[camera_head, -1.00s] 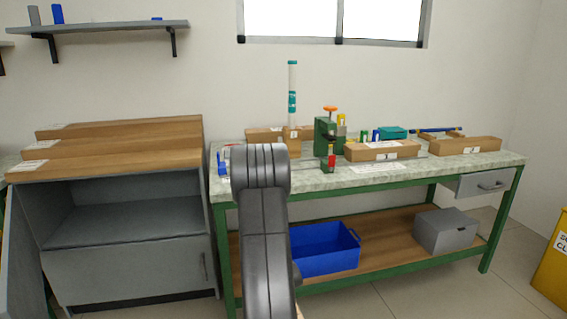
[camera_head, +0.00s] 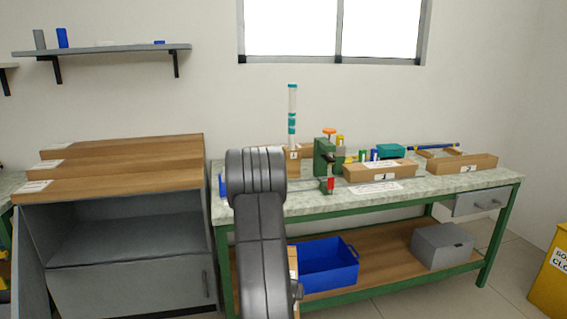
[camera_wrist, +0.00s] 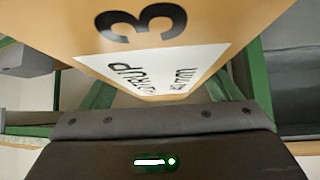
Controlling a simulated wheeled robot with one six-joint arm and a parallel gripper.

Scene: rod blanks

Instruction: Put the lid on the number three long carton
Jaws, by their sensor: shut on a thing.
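A tan cardboard piece marked 3 (camera_wrist: 200,30), with a white printed label, fills the upper wrist view, its print upside down. I cannot tell whether it is the carton or its lid. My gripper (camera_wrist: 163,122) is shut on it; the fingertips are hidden. In the head view, my arm hides most of the gripper, and a tan strip (camera_head: 293,262) shows beside it. Long tan cartons lie on the bench: one at the front (camera_head: 385,173), one at the right (camera_head: 465,164), and one partly hidden behind my arm (camera_head: 293,155).
The stone-topped bench (camera_head: 300,204) also carries a green press (camera_head: 325,160) and a clear tube (camera_head: 292,115). A blue bin (camera_head: 328,268) and a grey box (camera_head: 442,246) stand on its lower shelf. A grey cabinet (camera_head: 125,265) with a stepped wooden top stands at left.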

